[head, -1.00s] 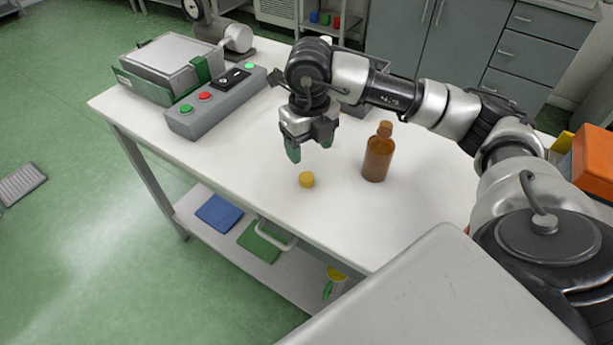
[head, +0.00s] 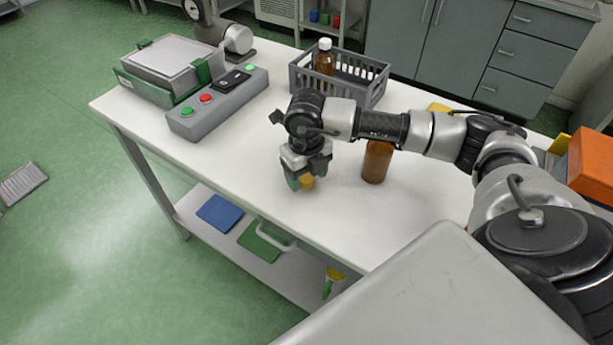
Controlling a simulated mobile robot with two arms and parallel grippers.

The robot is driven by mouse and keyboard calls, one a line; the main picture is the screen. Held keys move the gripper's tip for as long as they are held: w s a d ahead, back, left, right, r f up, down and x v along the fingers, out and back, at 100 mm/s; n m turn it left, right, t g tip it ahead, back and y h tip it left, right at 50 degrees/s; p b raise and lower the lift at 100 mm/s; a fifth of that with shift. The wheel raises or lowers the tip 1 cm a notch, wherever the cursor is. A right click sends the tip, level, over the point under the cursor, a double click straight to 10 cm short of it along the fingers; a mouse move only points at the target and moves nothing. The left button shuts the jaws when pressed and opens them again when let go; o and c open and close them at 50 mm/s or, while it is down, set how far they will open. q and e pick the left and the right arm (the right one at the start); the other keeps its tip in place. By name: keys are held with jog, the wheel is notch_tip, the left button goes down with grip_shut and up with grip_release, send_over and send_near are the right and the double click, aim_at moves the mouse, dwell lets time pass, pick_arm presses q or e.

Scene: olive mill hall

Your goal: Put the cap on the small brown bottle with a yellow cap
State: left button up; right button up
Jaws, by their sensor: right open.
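The brown bottle (head: 376,164) stands upright on the table to the right of the cap. Its neck and top are hidden behind my right arm. My left gripper is not in view.
A grey crate (head: 372,90) at the table's back holds a brown bottle with a white cap (head: 325,58). A grey control box with buttons (head: 217,104) and a lidded machine (head: 172,64) stand at the left. The table's front is clear.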

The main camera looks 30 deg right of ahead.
aim_at(309, 178)
jog(key=shift+f, duration=0.4)
jog(key=c, duration=1)
jog(key=shift+r, duration=0.5)
jog(key=r, duration=0.1)
jog(key=r+b, duration=0.1)
jog(key=r, duration=0.1)
jog(key=shift+s+d+r, duration=0.2)
jog(key=s+d+r, duration=0.2)
jog(key=s, duration=0.1)
jog(key=s+d+r+b, duration=0.1)
jog(key=s+d+r, duration=0.1)
jog(key=s, duration=0.1)
jog(key=s+d+r+b, duration=0.1)
jog(key=s+d+r, duration=0.1)
jog(key=s, duration=0.1)
jog(key=shift+s+r, duration=0.15)
jog(key=shift+r, duration=0.2)
